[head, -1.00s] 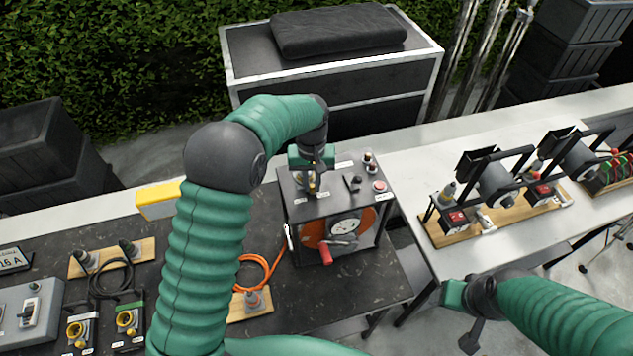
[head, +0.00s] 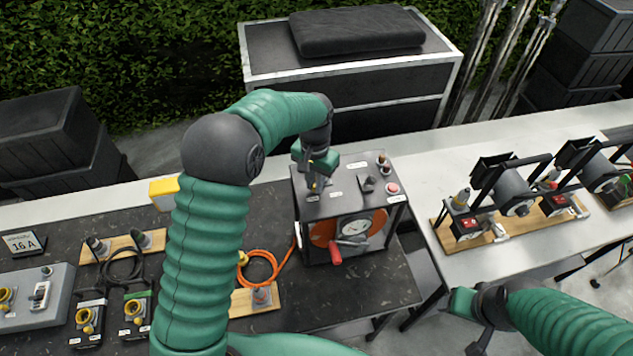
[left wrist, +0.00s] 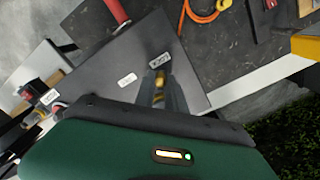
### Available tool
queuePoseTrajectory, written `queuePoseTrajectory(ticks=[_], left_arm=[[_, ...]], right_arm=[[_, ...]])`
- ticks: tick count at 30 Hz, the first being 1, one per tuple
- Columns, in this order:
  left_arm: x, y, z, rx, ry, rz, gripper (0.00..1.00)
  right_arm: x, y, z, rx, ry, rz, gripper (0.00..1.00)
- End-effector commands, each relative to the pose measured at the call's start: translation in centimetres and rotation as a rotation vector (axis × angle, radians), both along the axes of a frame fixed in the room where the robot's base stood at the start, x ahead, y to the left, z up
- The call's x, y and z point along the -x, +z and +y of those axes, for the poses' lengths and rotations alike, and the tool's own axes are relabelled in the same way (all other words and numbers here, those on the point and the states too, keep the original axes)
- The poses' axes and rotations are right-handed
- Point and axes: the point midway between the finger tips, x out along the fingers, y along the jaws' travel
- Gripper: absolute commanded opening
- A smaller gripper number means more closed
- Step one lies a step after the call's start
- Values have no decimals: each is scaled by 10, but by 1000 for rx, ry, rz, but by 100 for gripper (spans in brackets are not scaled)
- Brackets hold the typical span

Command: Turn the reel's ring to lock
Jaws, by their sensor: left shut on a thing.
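My left gripper (head: 316,183) points down at the left part of the reel's top and is shut on the ring there, which is mostly hidden by the fingers.
An orange cable (head: 262,268) coils left of the reel beside a plug on a wooden board. Sockets on boards and a grey box (head: 32,298) stand further left. Winch-like devices (head: 515,195) stand on the white table right. A yellow box (head: 164,192) is behind my left arm.

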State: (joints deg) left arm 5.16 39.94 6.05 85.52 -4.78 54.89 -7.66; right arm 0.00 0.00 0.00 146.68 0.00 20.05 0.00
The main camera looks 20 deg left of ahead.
Motion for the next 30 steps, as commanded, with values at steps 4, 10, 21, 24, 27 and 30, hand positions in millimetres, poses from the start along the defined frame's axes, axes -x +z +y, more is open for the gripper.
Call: queuePoseTrajectory(ticks=[4, 10, 21, 24, 27, 30], left_arm=[[-3, 2, 1, -1, 1, -11, 0], [-3, 2, 1, -1, 2, -11, 22], [0, 1, 0, 0, 2, -5, 37], [-1, 5, 0, 0, 2, -7, 37], [-2, 17, 0, 1, 2, -10, 37], [-3, 41, 0, 0, 2, -12, 37]], right_arm=[[0, 0, 0, 0, 0, 0, 63], [0, 0, 0, 0, 0, 0, 63], [0, 0, 0, 0, 0, 0, 63], [0, -2, 0, 0, 0, 0, 63], [0, -9, 0, 0, 0, 0, 63], [0, -18, 0, 0, 0, 0, 63]])
